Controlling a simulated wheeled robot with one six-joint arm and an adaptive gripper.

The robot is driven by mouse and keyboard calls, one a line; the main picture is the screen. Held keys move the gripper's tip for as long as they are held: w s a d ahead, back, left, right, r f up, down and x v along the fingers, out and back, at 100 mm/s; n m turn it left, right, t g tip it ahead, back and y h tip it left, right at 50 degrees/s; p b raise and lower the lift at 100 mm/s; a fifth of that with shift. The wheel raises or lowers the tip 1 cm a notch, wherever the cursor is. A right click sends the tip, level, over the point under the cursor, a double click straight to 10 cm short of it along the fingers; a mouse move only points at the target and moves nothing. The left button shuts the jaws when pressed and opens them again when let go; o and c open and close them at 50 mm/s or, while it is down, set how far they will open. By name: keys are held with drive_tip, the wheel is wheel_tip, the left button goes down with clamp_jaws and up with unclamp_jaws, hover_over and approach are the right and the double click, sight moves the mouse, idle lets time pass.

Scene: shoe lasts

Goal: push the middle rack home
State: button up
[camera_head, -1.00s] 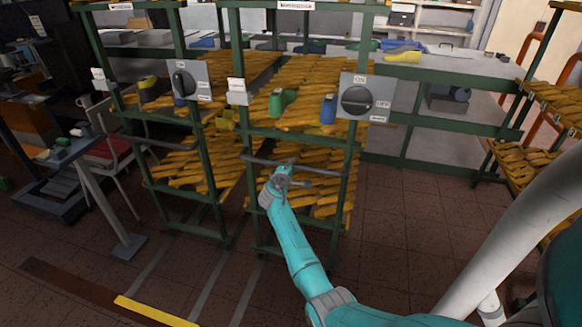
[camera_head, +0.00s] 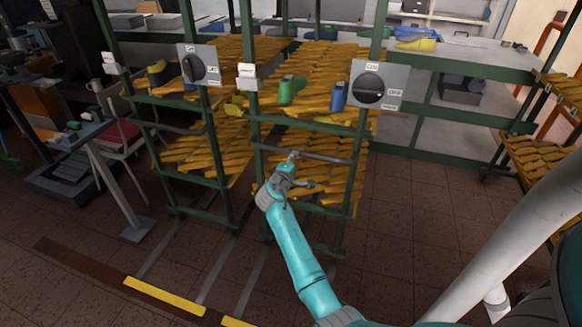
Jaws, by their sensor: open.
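The rack in the middle of the view (camera_head: 364,185) has a green frame, sloping shelves of yellow-orange shoe lasts and a grey bar handle (camera_head: 325,158) across its front. A grey plate with a black knob (camera_head: 369,88) sits at its upper right. My gripper (camera_head: 292,166) is in front of this rack, on the teal arm coming from below. It is open, and its tip overlaps the bar left of its middle. I cannot tell whether they touch. Nothing shows held between the fingers.
A similar rack (camera_head: 223,200) stands close on the left, with its own knob plate (camera_head: 198,66). Another rack of lasts (camera_head: 545,155) is at the far right. Rails and a yellow strip (camera_head: 165,296) mark the floor. A bench (camera_head: 460,62) stands behind; brown floor at front is clear.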

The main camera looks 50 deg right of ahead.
drive_tip(key=shift+v, duration=1.8)
